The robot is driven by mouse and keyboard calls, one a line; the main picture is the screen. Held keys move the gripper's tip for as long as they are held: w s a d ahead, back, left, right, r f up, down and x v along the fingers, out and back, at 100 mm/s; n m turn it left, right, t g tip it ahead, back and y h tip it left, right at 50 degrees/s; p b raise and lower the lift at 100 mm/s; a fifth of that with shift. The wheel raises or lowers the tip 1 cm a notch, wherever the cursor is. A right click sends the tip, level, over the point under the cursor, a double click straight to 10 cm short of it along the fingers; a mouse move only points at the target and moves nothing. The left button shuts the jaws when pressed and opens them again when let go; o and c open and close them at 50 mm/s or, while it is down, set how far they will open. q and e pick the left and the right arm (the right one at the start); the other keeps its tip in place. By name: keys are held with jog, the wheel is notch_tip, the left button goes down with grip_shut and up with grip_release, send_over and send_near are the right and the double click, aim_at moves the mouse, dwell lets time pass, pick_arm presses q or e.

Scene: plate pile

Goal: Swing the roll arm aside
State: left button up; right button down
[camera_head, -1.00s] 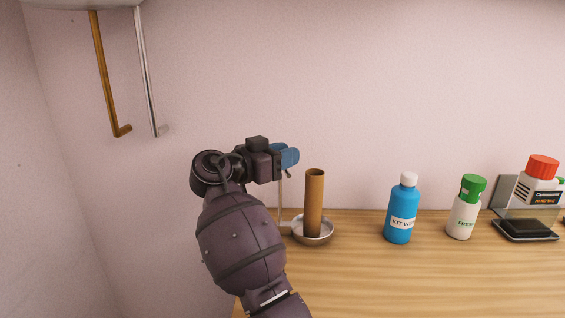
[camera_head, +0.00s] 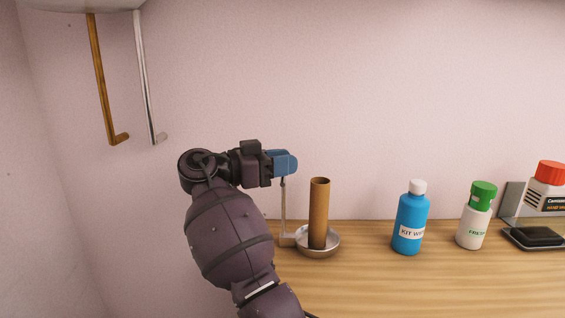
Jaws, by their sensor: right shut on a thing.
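The roll arm is a thin pale metal rod (camera_head: 283,208) that rises from the left side of a round metal dish (camera_head: 329,250) on the wooden counter. A brown cardboard tube (camera_head: 319,213) stands upright in the dish, just right of the rod. My right gripper (camera_head: 286,163), with blue fingertips, is shut on the top of the roll arm, to the left of the tube and a little above its top. The fingers hide the rod's upper end. My left gripper is not in view.
Two rods, one brown (camera_head: 104,85) and one silver (camera_head: 145,85), hang at upper left. The front counter is clear.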

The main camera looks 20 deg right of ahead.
jog(key=c, duration=0.9)
grip_release()
jog(key=a, duration=0.7)
jog(key=s+a, duration=0.1)
jog(key=a, duration=0.2)
jog(key=shift+a+b, duration=0.4)
